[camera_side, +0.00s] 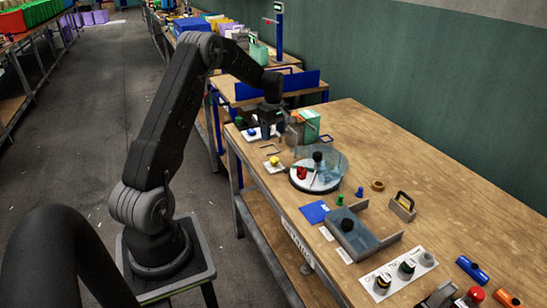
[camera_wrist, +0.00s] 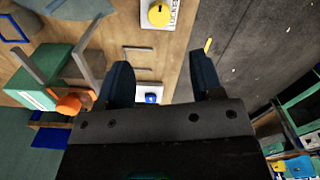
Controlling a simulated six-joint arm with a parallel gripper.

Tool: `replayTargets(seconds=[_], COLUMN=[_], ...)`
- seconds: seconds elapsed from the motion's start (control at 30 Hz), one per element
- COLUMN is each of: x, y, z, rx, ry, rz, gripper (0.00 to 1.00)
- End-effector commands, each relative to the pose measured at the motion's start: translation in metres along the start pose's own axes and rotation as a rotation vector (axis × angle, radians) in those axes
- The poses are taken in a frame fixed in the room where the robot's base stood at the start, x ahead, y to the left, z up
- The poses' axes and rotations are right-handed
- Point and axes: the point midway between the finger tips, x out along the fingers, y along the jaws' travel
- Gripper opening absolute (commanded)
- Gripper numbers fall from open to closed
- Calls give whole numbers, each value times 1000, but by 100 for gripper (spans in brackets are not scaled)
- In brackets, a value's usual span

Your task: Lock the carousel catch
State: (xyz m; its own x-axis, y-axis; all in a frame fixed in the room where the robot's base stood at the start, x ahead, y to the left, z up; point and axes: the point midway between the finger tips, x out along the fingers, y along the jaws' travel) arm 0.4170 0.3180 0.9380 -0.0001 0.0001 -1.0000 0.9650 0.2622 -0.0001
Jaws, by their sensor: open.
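The carousel (camera_side: 318,183) is a round white-and-dark turntable under a clear cover on the bench, with small red and dark pieces on it. A yellow knob (camera_side: 274,161) sits on a white plate left of it, probably the catch. In the wrist view the yellow knob (camera_wrist: 159,14) shows at the top edge, beside lettering that seems to read LOCKED. My gripper (camera_side: 268,125) hangs over the bench's far left end, apart from the knob. In the wrist view my gripper (camera_wrist: 162,82) has its fingers spread with nothing between them.
A blue knob (camera_wrist: 151,98) on a white plate lies below my fingers. A green box (camera_wrist: 42,82) and an orange part (camera_wrist: 72,102) stand close at left.

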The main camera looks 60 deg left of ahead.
Motion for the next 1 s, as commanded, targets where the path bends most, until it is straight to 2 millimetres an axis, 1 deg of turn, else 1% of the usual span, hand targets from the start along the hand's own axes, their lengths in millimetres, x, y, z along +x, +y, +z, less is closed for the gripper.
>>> replayTargets(seconds=[0.03, 0.1, 0.3, 0.4, 0.5, 0.6, 0.7, 0.97, 1.0], x=[12, 27, 67, 83, 95, 103, 106, 107, 106], y=[0, -1, 0, -1, 0, 0, 0, 0, 0], z=[1, 1, 1, 1, 0, 0, 0, 0, 0], rx=[1, 1, 2, 2, 2, 2, 2, 2, 3], ry=[-2, -2, -1, 0, 0, 1, 1, 1, 1], rz=[-4, -4, -4, -3, -1, 0, 1, 1, 1], gripper=[60, 60, 60, 60, 60, 60, 60, 60, 57])
